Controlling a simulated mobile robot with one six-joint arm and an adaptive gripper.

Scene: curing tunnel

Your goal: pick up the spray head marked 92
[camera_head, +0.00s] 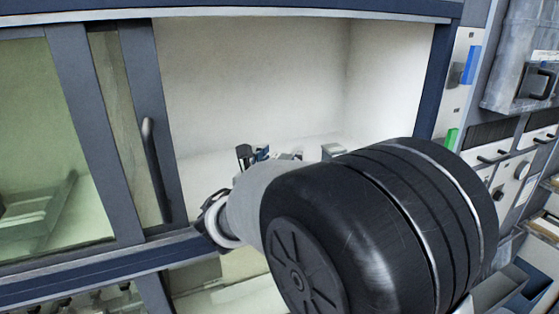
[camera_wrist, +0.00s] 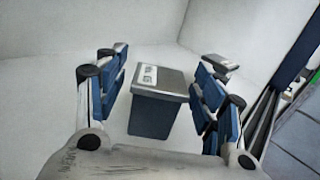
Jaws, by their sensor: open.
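A spray head (camera_wrist: 152,112) with a grey top and a dark blue body stands upright between the fingers of my gripper (camera_wrist: 158,88) in the wrist view. White marks show on its top, but they are too small to read surely. My gripper is open, with blue-padded fingers to the left and right of the spray head and a gap visible on at least the left. In the camera_head view, my arm hides most of the gripper and the spray head.
A second grey-topped piece (camera_wrist: 222,63) stands behind the right finger; a grey block (camera_head: 333,151) shows in the chamber in the camera_head view. Pale chamber walls (camera_head: 250,80) rise behind. A framed glass door with a handle (camera_head: 155,170) is at the left of the opening.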

